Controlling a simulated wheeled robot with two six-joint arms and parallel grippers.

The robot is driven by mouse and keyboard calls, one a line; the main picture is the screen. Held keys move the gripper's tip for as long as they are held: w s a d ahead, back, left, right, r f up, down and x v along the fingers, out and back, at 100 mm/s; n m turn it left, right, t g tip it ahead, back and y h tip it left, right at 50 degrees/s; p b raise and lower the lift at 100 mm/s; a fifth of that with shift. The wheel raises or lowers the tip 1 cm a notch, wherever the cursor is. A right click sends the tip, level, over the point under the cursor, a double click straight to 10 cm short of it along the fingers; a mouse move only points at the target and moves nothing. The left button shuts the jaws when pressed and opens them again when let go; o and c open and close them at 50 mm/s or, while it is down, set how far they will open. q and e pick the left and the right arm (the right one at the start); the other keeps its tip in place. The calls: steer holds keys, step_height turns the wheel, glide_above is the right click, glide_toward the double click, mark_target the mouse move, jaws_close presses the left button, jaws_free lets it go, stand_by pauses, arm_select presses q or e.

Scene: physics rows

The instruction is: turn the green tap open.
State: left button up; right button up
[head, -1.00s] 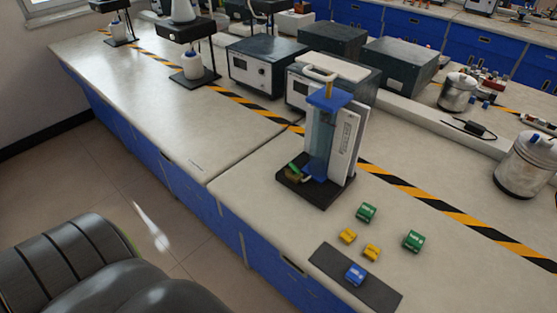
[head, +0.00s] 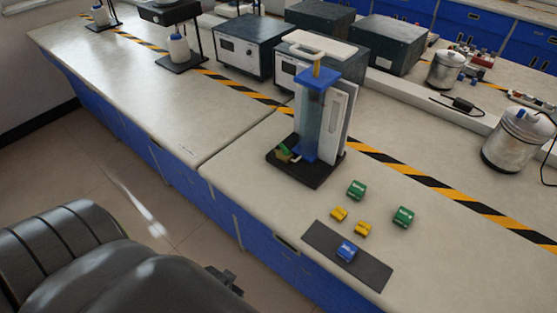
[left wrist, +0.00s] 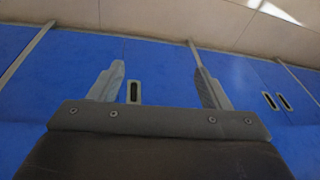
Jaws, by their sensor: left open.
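The green tap (head: 283,155) is a small green handle low on the left side of a blue and clear column stand (head: 318,120). The stand is upright on a black base plate (head: 310,178) on the bench. The tap is too small to tell its exact turn. My left gripper (head: 228,278) shows at the lower left of the head view, in front of the bench and well apart from the tap. In the left wrist view its two fingers (left wrist: 158,82) are spread with nothing between them, facing blue cabinet fronts. My right gripper is not in view.
Green blocks (head: 356,189), yellow blocks (head: 339,214) and a blue block (head: 347,250) on a dark mat (head: 370,272) are right of the stand. Instrument boxes (head: 254,45) stand behind it. The bench top (head: 235,160) left of the stand is clear.

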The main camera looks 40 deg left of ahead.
mark_target(284, 148)
arm_select(q)
step_height(284, 148, up, 21)
steer(key=w+d+m+t, duration=0.1)
steer(key=d+t, duration=0.1)
steer(key=w+a+m+t+h, duration=0.25)
steer(key=w+m+h, duration=0.25)
steer(key=w, duration=0.4)
steer(key=w+a+r+n+t, duration=0.2)
steer(key=w+a+r+t, duration=0.4)
steer(key=w+a+r, duration=0.45)
steer(key=shift+g+h, duration=0.25)
steer(key=shift+h, duration=0.15)
steer(key=p+x, duration=0.1)
steer(key=x, duration=0.4)
steer(key=p+x, duration=0.1)
steer(key=x, duration=0.5)
steer(key=a+p+x, duration=0.1)
steer(key=x, duration=0.5)
steer(key=shift+w+f, duration=0.1)
steer(key=shift+w, duration=0.15)
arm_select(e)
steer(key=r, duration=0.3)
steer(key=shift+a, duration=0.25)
